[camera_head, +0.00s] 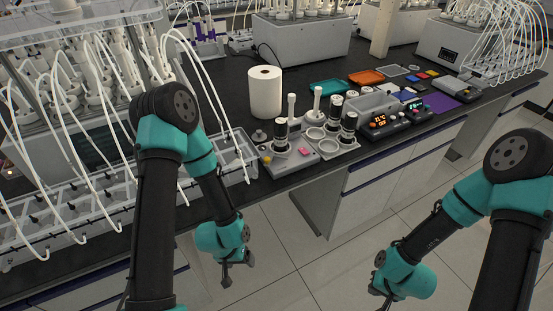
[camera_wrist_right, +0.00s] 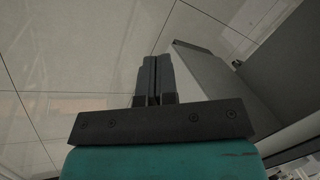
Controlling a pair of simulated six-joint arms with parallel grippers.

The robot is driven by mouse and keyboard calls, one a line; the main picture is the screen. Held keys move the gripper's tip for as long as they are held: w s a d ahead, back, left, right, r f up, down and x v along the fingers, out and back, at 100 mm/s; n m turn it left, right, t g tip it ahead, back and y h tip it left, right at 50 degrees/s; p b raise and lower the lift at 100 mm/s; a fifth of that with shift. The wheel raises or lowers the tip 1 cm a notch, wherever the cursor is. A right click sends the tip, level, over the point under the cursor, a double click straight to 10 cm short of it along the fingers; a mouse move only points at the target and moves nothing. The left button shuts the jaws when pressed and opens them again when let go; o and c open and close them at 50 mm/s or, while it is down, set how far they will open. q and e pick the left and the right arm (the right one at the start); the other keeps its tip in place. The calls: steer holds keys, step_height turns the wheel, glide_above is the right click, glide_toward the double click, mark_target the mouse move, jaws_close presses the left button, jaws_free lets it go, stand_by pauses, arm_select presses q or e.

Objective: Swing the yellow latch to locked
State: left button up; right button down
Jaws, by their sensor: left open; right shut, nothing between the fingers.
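A small yellow part (camera_head: 267,160) shows at the left front corner of a grey bench device (camera_head: 290,163). It is too small to tell whether it is the latch or which position it is in. My left gripper (camera_head: 237,273) is open and empty, pointing down in front of the bench, below and left of that device. My right gripper (camera_head: 380,295) hangs low over the floor at the right, well away from the bench top. In the right wrist view its two fingers (camera_wrist_right: 155,80) are together with nothing between them.
A white paper roll (camera_head: 265,92), black-capped bottles (camera_head: 281,135) and a control box with a lit display (camera_head: 384,122) crowd the bench. Reactors with white tubes (camera_head: 95,95) fill the left. Bench drawers (camera_head: 375,175) stand below; the floor in front is clear.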

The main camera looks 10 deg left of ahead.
steer(key=w+a+r+m+t+h, duration=0.2)
steer(key=w+a+r+m+t, duration=0.15)
steer(key=w+a+r, duration=0.45)
steer(key=w+a+r+m+t+h, duration=0.1)
steer(key=w+a+r+m+t, duration=0.25)
steer(key=w+a, duration=0.45)
steer(key=a+r+m, duration=0.4)
steer(key=a+r, duration=0.5)
steer(key=a, duration=0.2)
steer(key=a+r+m+t+h, duration=0.1)
steer(key=a+r+m, duration=0.4)
steer(key=a+r, duration=0.3)
steer(key=a, duration=0.3)
steer(key=shift+s+a+r, duration=0.15)
steer(key=shift+s+r, duration=0.05)
steer(key=shift+r, duration=0.2)
